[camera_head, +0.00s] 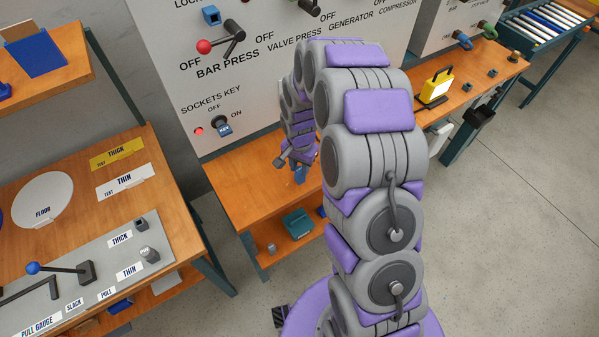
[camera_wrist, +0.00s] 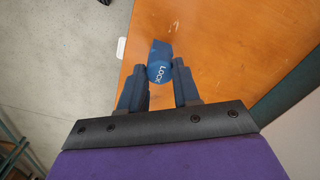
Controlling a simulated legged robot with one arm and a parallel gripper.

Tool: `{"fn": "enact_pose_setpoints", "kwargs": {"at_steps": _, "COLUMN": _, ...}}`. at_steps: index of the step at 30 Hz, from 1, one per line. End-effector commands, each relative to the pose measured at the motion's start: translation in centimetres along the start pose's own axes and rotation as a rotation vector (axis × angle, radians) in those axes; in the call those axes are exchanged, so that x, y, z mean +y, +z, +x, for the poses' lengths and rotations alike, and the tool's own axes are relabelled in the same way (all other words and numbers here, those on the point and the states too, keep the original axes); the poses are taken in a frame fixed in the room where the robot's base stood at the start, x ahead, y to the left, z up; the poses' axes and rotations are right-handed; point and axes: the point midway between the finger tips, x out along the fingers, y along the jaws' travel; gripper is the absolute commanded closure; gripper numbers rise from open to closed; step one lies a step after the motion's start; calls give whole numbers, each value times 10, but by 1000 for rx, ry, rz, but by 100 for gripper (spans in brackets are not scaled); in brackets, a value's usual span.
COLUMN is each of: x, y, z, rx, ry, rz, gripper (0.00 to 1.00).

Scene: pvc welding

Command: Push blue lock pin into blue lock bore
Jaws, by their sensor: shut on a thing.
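The blue lock pin (camera_wrist: 160,62) is in the wrist view, its round end marked LOCK. My gripper (camera_wrist: 159,76) is shut on it, with one dark finger on each side. In the head view my gripper (camera_head: 299,158) is small and partly hidden by my arm, above the wooden bench below the panel. A bit of blue, likely the pin (camera_head: 300,175), shows just under it. A blue square block (camera_head: 211,15) on the panel beside a cut-off LOCK label looks like the blue lock bore. The pin is well apart from it.
A yellow lamp-like box (camera_head: 437,84) is at right. A gauge table (camera_head: 150,215) is at left.

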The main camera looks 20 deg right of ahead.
Motion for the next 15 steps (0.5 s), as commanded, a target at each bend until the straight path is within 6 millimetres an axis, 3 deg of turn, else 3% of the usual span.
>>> {"fn": "enact_pose_setpoints", "kwargs": {"at_steps": 3, "x": 0, "y": 0, "z": 0, "rx": 0, "ry": 0, "rz": 0, "gripper": 100}}
{"fn": "enact_pose_setpoints", "kwargs": {"at_steps": 15, "x": 0, "y": 0, "z": -3, "rx": 0, "ry": 0, "rz": 0, "gripper": 100}}
